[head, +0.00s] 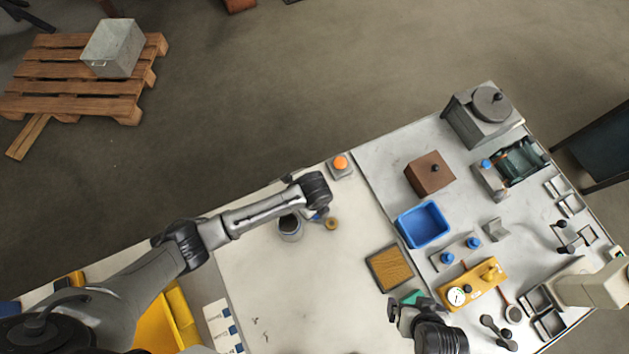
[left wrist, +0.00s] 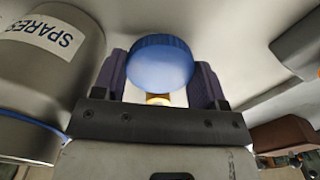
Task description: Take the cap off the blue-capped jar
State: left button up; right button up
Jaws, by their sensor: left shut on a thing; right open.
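A round blue cap (left wrist: 160,62) sits between the dark fingers of my left gripper (left wrist: 160,78), which is shut on it. In the head view a little of the blue cap (head: 317,217) shows beneath my left wrist. Whatever is under the cap is hidden, so I cannot tell if it is still on a jar. A small brass-coloured round piece (head: 331,223) is close to it and also shows below the cap in the left wrist view (left wrist: 158,99). My right gripper (head: 403,309) is open at the lower right, away from the cap.
A grey jar (head: 290,228) stands close left of my left gripper; the left wrist view shows a grey cylinder labelled SPARES (left wrist: 58,40). An orange button box (head: 340,164), blue bin (head: 423,224) and brown-topped tray (head: 389,268) are around. The tabletop's lower middle is mostly clear.

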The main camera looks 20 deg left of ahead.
pick_arm(q)
jog(key=shift+f, duration=0.85)
jog(key=shift+f, duration=0.15)
jog(key=o, duration=0.7)
notch_tip(320, 180, up, 12)
jog(key=shift+r+p, duration=0.15)
jog(key=shift+p, duration=0.35)
